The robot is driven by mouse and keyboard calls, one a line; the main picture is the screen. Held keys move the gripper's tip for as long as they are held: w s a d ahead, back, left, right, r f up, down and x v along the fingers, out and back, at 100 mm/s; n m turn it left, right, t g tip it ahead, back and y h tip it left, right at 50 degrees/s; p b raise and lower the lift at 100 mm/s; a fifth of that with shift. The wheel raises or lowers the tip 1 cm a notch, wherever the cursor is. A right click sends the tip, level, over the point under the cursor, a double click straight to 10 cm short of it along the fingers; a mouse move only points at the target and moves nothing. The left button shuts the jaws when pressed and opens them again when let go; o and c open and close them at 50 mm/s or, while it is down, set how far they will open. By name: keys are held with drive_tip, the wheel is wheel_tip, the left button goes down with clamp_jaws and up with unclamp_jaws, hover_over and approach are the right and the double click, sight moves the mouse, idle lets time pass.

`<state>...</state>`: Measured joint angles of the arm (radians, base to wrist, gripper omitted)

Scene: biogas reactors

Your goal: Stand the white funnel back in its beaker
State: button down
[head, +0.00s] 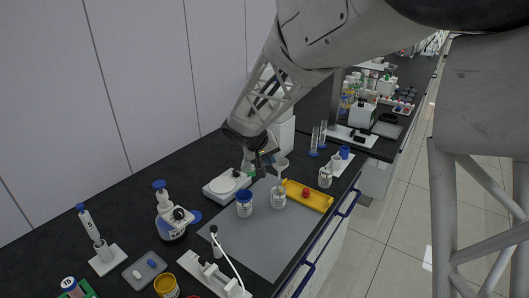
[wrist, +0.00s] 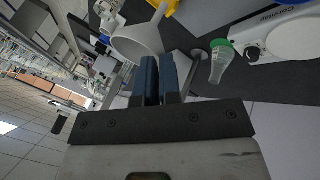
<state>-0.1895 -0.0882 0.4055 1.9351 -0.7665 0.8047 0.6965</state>
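The white funnel (head: 281,164) is in the air above a clear glass beaker (head: 278,198), its wide mouth up and its stem pointing down. My gripper (head: 266,160) is at the funnel's left side. In the wrist view the funnel (wrist: 138,42) lies at the fingertips, and my two blue-grey fingers (wrist: 159,62) are close together on its rim. The beaker stands upright on the grey mat. I cannot tell whether the stem tip reaches the beaker's mouth.
A yellow tray (head: 308,198) holding a red item is right of the beaker. A blue-capped bottle (head: 244,204) stands left. A white balance-like device (head: 226,185) and a green-capped tube (wrist: 219,62) are close by. The front of the grey mat (head: 262,245) is clear.

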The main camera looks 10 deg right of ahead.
drive_tip(key=shift+f, duration=0.1)
idle(0.4)
drive_tip(key=shift+f, duration=1.95)
drive_tip(key=shift+f, duration=2.75)
idle(1.8)
drive_tip(key=c, duration=0.9)
unclamp_jaws()
